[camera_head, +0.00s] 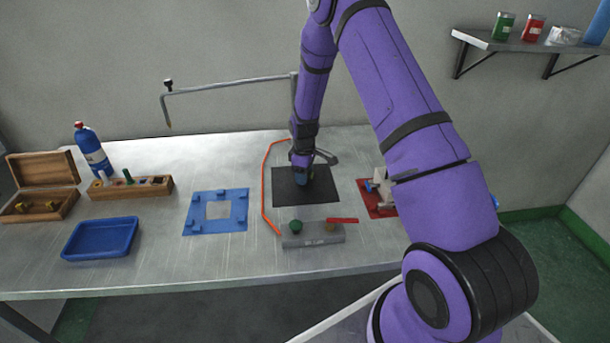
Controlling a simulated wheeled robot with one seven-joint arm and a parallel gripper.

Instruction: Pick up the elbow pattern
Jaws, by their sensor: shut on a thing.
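My gripper (301,180) points down over the black mat (318,192) in the middle of the table. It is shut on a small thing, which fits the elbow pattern. The pattern is almost wholly hidden by the fingers and is too small to make out. I cannot tell whether it touches the mat or is lifted off it.
An orange cable (265,190) runs left of the mat. A grey block (313,237) stands in front. A blue fixture plate (216,227), blue tray (101,239), wooden rack (140,188) and blue bottle (93,152) stand left. A red fixture (379,210) is right.

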